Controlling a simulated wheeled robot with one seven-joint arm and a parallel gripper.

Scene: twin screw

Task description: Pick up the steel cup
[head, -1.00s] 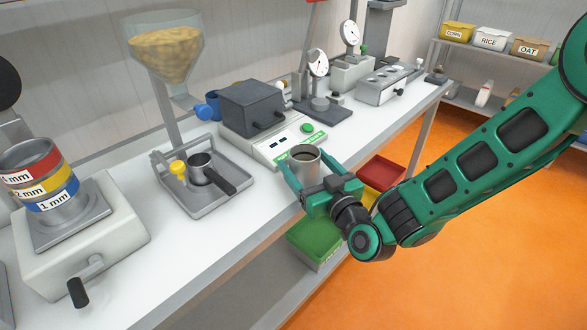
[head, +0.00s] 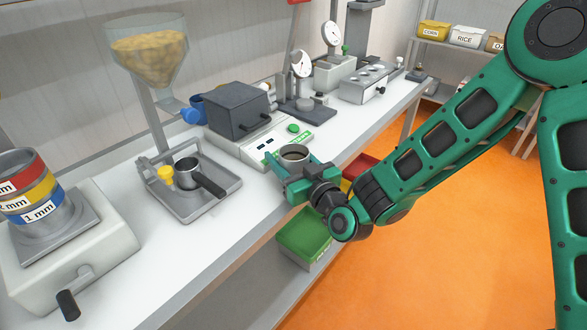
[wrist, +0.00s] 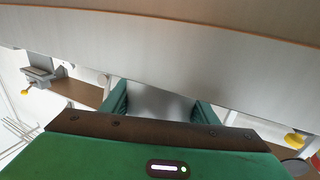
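The steel cup (head: 295,158) stands upright near the front edge of the bench, just in front of the scale, with its dark inside showing at the top. My gripper (head: 295,163) reaches it from the front right, with one green finger on each side of the cup. The fingers look spread, and contact with the cup is not clear. In the wrist view my gripper (wrist: 161,105) shows a finger at left and right with a grey surface between them. The lower part of the cup is hidden by my gripper in the head view.
The scale (head: 262,148) with a dark grey box (head: 237,108) stands behind the cup. To the left, a metal tray (head: 215,200) holds a small dark-handled pot (head: 187,170). A green bin (head: 302,238) sits below the bench edge. Bare bench lies left of the cup.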

